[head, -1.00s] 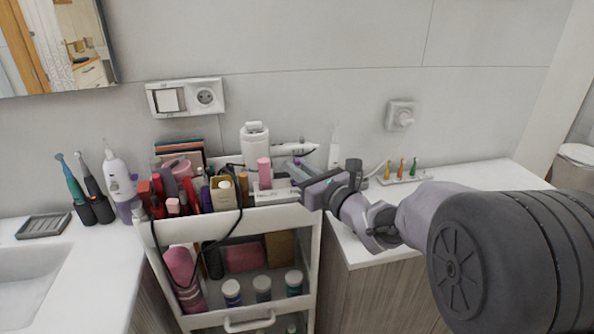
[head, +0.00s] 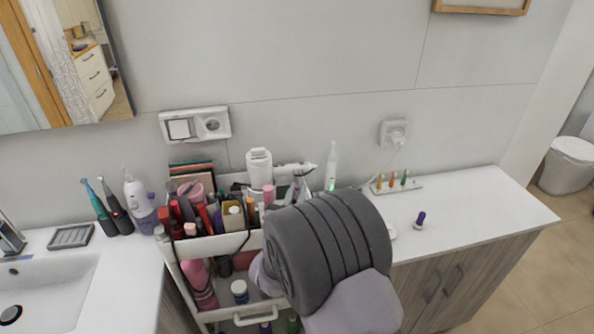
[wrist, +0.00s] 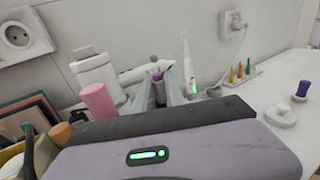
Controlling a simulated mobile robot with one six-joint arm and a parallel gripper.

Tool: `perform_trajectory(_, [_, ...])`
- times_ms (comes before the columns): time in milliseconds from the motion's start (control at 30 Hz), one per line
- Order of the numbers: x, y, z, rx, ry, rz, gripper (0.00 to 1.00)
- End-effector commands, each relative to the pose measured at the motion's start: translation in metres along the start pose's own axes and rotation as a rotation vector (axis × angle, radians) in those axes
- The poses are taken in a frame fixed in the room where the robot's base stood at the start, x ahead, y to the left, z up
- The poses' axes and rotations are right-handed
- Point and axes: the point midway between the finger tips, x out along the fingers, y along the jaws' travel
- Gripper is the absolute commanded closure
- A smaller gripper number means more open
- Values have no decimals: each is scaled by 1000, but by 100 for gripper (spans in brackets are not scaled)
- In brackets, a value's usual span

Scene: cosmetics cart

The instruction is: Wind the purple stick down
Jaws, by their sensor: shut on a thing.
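My gripper (wrist: 159,92) shows in the wrist view with its pale fingers shut on a slim stick with a purple top (wrist: 157,76), held upright above the cart. In the head view the dark part of my arm covers much of the cart's right side, and the gripper (head: 297,190) shows only in small part behind it. A separate dark purple piece (head: 420,218) stands upright on the counter to the right. It also shows in the wrist view (wrist: 301,88), beside a white round item (wrist: 280,115).
The white cart (head: 215,247) is crowded with cosmetics on its top tier. A white device (head: 259,172) and a toothbrush (head: 331,168) stand behind. A rack of small coloured brushes (head: 397,187) sits on the counter (head: 480,205), which is mostly clear at right.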

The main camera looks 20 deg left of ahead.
Motion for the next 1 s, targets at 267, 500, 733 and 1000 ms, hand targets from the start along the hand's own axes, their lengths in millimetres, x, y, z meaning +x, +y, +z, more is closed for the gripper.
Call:
perform_trajectory(267, [0, 0, 2, 2, -1, -93, 100])
perform_trajectory(500, [0, 0, 0, 4, 0, -118, 100])
perform_trajectory(733, [0, 0, -1, 4, 0, -119, 100])
perform_trajectory(1000, [0, 0, -1, 4, 0, -118, 63])
